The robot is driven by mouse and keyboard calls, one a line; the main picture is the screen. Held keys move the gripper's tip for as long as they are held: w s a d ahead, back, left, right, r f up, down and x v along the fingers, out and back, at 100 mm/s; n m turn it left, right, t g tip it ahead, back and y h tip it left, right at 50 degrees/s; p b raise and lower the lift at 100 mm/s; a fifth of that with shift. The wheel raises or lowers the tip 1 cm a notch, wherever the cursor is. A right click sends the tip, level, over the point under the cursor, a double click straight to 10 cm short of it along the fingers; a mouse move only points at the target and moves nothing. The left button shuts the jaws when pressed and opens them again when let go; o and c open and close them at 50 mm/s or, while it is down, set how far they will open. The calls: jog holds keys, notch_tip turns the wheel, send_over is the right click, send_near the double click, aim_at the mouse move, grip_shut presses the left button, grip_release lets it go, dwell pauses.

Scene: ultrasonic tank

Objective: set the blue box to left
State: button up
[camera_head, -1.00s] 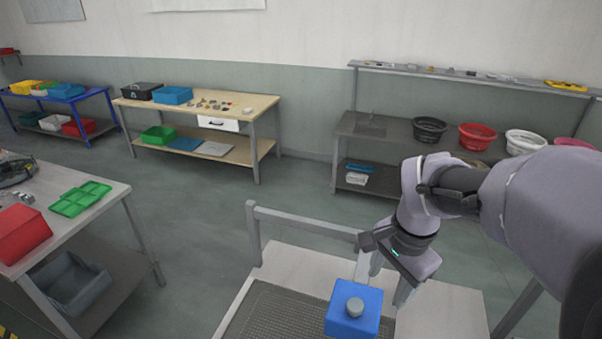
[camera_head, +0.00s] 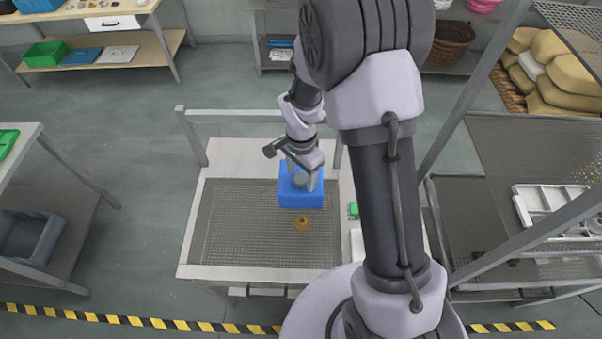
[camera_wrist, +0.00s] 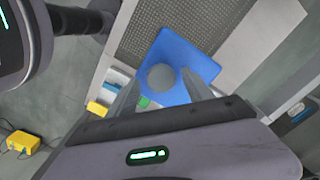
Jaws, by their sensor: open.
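The blue box (camera_head: 301,196) has a round grey knob on top. It sits on the right part of the dark mesh area (camera_head: 235,225) of the light table in front of me. In the wrist view the blue box (camera_wrist: 188,58) lies just beyond my fingertips, with its grey knob (camera_wrist: 161,77) between the two fingers. My gripper (camera_head: 303,176) is open over the box, its fingers on either side of the knob. It also shows in the wrist view (camera_wrist: 160,88). I cannot tell whether the fingers touch the box.
A small brown ring-shaped object (camera_head: 302,223) lies on the mesh in front of the box. A small green item (camera_head: 353,210) is right of the mesh. The mesh left of the box is bare. A grey rail (camera_head: 240,116) runs along the table's back edge.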

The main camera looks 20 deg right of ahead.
jog(key=shift+w+a+f, duration=0.1)
jog(key=shift+f, duration=0.3)
grip_shut()
